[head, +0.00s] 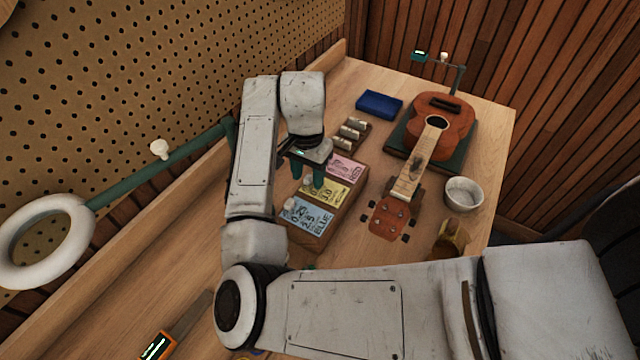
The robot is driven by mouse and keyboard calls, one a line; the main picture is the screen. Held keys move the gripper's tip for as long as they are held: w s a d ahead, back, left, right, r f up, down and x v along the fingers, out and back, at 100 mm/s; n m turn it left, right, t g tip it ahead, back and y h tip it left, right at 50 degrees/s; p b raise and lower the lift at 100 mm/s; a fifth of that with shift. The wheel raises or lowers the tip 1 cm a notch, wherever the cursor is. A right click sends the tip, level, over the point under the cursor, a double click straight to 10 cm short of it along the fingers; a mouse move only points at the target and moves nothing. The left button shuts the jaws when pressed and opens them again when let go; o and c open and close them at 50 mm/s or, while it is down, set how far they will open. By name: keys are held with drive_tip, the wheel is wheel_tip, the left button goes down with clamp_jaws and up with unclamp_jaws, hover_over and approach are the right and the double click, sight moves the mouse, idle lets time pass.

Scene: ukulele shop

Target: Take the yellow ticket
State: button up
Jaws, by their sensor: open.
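The yellow ticket (329,192) lies in the middle of a wooden tray (333,220) on the workbench. A pink ticket (346,167) lies behind it and a blue ticket (306,216) in front of it, each with printed text. My gripper (307,183) points down over the left side of the tray, with its green fingers open. It is close to the yellow ticket's left end and hides part of the tray there. I cannot tell whether the fingertips touch anything.
A ukulele (436,130) lies on a dark green mat (397,142) to the right. A white bowl (463,193), a brass-coloured object (449,240), a blue box (379,104) and a small rack (350,132) stand around. A ring lamp (45,205) hangs at left. My arm covers the front.

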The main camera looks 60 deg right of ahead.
drive_tip(key=shift+c, duration=0.3)
clamp_jaws()
drive_tip(key=shift+r, duration=0.15)
